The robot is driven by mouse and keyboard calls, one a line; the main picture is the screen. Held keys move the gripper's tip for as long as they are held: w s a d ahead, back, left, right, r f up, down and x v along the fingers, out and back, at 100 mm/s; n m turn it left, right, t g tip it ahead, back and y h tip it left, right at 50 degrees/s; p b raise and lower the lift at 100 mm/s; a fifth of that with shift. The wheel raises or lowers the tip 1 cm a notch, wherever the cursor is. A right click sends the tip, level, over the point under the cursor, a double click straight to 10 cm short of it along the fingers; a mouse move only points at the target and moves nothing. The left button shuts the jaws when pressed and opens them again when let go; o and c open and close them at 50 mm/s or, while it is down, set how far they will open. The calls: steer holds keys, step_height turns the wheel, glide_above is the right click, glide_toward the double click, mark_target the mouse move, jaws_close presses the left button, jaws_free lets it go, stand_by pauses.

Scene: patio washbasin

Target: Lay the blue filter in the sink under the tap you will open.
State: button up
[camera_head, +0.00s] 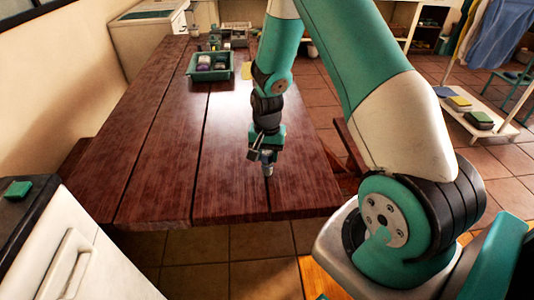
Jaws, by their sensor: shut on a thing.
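My gripper (266,165) points down over the near end of the wooden table, at the right of the middle boards. It is shut on a small grey-blue thing that is mostly hidden between the fingers; I cannot tell whether this is the blue filter. Its lower tip is close to the table top, and I cannot tell whether it touches. No other blue filter can be made out. A white basin-like unit (146,42) with a greenish top stands at the far left, possibly the sink. No tap can be made out.
The wooden table (150,150) is mostly bare. A green crate (211,75) with several items stands on its far part, with small objects behind. A white appliance (85,260) is at the near left. A low white rack (478,122) stands at the right on the tiled floor.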

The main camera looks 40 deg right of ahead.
steer(key=shift+f, duration=0.2)
steer(key=o, duration=0.9)
